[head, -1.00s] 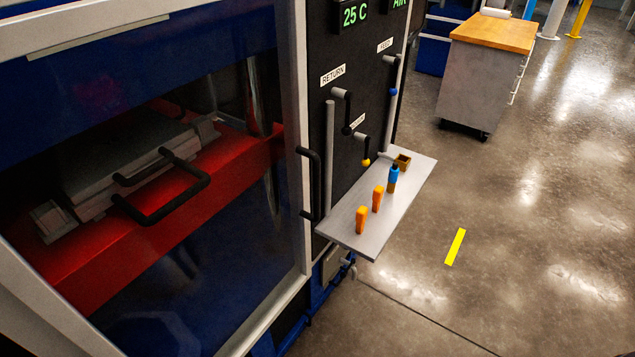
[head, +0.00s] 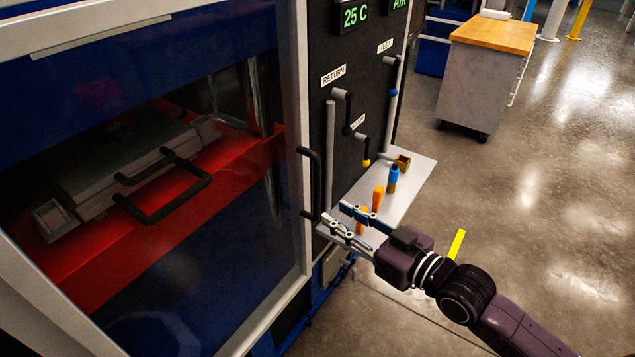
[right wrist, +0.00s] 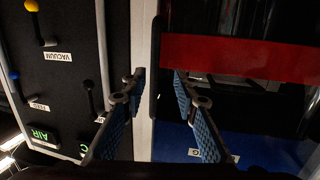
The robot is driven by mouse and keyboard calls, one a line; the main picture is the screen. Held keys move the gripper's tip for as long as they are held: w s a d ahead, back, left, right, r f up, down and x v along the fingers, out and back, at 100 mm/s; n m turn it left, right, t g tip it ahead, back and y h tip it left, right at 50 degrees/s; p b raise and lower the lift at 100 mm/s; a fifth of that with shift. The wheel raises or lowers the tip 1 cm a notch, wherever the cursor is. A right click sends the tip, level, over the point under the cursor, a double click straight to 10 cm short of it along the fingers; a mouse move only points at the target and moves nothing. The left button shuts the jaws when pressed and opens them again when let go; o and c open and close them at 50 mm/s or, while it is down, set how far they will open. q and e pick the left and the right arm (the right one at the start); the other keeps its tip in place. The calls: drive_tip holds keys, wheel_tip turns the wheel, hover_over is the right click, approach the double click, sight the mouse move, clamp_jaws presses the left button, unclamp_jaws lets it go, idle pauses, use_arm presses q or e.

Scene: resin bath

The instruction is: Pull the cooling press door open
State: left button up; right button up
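The cooling press door (head: 220,250) is a large glass panel in a pale frame and looks shut. Its black vertical handle (head: 312,180) is on the door's right edge. The right gripper (head: 334,211) is open and empty, just right of the handle's lower end, pointing toward the door. In the right wrist view the handle (right wrist: 155,70) shows as a dark upright bar, lined up between the spread fingers (right wrist: 159,77). The fingers appear short of the handle; I see no contact. The left gripper is not in view.
A grey shelf (head: 412,180) with orange and blue-topped items juts out beside the door, partly behind my right gripper. A black valve panel (head: 365,80) stands above it. Behind the glass is a red platen (head: 235,160). A wood-topped cabinet (head: 492,35) stands farther back; floor at right is clear.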

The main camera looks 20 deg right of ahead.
sight(319, 185)
drive_tip(key=shift+t+y, duration=0.4)
drive_tip(key=shift+t, duration=0.1)
drive_tip(key=shift+w+a+r+b, duration=0.2)
drive_tip(key=shift+w+a+r, duration=0.35)
drive_tip(key=shift+w, duration=0.75)
drive_tip(key=shift+w+a+r+b, duration=0.25)
drive_tip(key=shift+w+a+r, duration=0.25)
drive_tip(key=shift+w, duration=0.8)
drive_tip(key=shift+w+a+r+b, duration=0.2)
drive_tip(key=shift+w+a+r, duration=0.3)
drive_tip(key=shift+w, duration=0.8)
drive_tip(key=shift+d+r, duration=0.1)
clamp_jaws()
